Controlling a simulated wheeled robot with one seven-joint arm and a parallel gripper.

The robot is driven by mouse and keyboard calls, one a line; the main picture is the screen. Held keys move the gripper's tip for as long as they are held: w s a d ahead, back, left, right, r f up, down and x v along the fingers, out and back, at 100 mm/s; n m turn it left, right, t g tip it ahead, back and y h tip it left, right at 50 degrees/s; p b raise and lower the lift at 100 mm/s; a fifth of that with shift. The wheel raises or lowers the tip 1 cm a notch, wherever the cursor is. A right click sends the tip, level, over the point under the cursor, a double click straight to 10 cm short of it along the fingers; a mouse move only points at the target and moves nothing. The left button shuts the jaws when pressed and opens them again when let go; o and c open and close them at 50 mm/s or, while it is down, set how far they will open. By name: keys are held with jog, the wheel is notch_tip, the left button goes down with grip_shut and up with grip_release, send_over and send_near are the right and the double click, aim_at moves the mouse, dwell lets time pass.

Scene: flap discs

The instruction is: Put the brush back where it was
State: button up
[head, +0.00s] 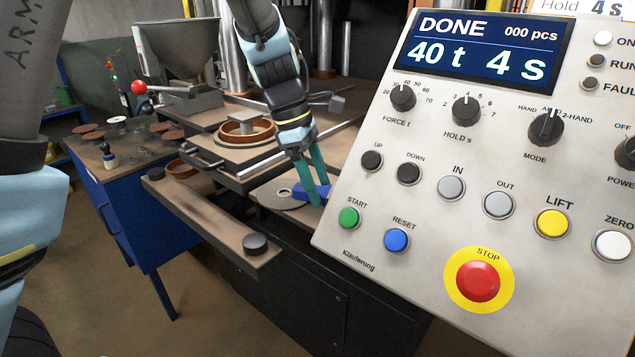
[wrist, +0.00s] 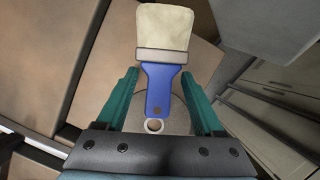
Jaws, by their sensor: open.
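The brush has a blue handle and cream bristles; it shows whole in the wrist view (wrist: 162,80). In the head view only part of its blue handle (head: 302,191) shows, by a grey round plate (head: 280,197) beside the control panel. My gripper (head: 318,190) points down there with its teal fingers apart. In the wrist view the fingers stand on both sides of the handle, with a gap on each side, and the bristles point away from me. The panel hides part of this spot in the head view.
The control panel (head: 470,180) fills the right, its screen reading DONE. A press table holds a brown ring (head: 243,128). A long board (head: 205,220) with dark knobs juts forward. A blue bench (head: 130,210) with brown discs and a small bottle (head: 108,157) stands left.

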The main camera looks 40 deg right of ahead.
jog(key=b+v, duration=0.2)
jog(key=v, duration=1)
jog(key=w+a+f+m+t, duration=0.1)
jog(key=w+a+f, duration=0.15)
jog(key=a, duration=0.25)
jog(key=w+a+f, duration=0.2)
jog(key=w+a, duration=0.2)
jog(key=a, duration=0.1)
jog(key=a+f+m+t+y, duration=0.1)
jog(key=a+f+m, duration=0.2)
jog(key=a, duration=1)
jog(key=a+f+m+t+y, duration=0.1)
jog(key=a+f+m, duration=0.3)
jog(key=a, duration=1)
notch_tip(320, 180, down, 3)
jog(key=shift+s+a+f+m+t, duration=0.25)
jog(key=shift+s+t, duration=0.25)
jog(key=shift+t, duration=0.3)
jog(key=shift+r, duration=0.1)
